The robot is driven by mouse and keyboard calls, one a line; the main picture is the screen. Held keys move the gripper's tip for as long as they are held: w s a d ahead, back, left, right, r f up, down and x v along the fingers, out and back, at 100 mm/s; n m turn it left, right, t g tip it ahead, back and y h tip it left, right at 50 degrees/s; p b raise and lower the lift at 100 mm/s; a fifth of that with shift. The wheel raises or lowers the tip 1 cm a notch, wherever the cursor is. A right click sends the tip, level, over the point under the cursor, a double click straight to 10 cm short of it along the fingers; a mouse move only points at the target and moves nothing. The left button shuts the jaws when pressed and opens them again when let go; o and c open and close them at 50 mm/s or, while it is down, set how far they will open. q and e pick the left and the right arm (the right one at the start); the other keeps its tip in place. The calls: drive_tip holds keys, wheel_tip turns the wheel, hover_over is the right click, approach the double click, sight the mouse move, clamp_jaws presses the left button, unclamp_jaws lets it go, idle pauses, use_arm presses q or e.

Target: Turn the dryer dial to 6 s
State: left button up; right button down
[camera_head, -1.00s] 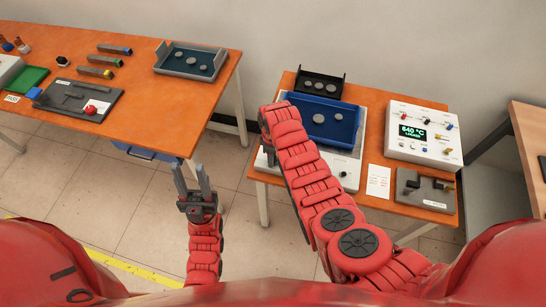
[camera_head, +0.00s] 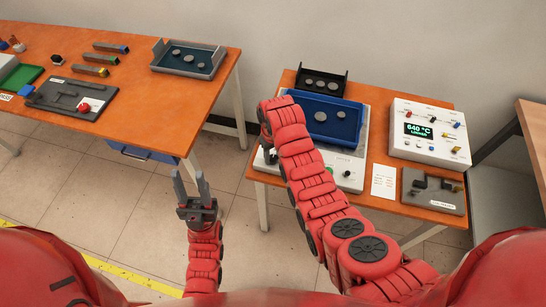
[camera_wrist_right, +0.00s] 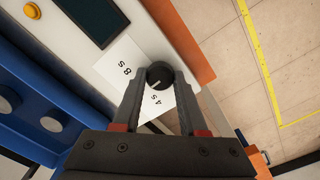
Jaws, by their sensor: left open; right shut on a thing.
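The dryer (camera_head: 353,160) is a pale box carrying a blue tray, on the middle table. Its black dial (camera_wrist_right: 160,74) sits on a white label in the right wrist view, with "8 s" and "4 s" readable beside it. A light mark on the dial points to the lower left, between those two texts; the left finger covers part of the label there. My right gripper (camera_wrist_right: 160,84) is shut on the dial, one finger on each side. In the head view my right arm hides the dial. My left gripper (camera_head: 193,188) is open and empty, over the floor between the tables.
A white control box (camera_head: 430,134) with a "640 °C" display and a grey fixture (camera_head: 433,190) stand right of the dryer. A dark rack (camera_head: 321,83) is behind it. The left table (camera_head: 130,130) holds trays and blocks. The dryer also has another black knob (camera_head: 346,173).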

sight(273, 157)
idle(0.3)
drive_tip(key=shift+c, duration=2.2)
unclamp_jaws()
drive_tip(key=shift+r+b, duration=0.35)
drive_tip(key=shift+r, duration=0.15)
wheel_tip(273, 157, up, 6)
drive_tip(key=shift+w+f+p, duration=0.1)
drive_tip(key=shift+f+p, duration=0.15)
drive_tip(key=shift+p, duration=0.55)
wheel_tip(273, 157, up, 11)
drive_tip(key=p, duration=1)
drive_tip(key=shift+p, duration=0.4)
drive_tip(key=shift+f, duration=0.1)
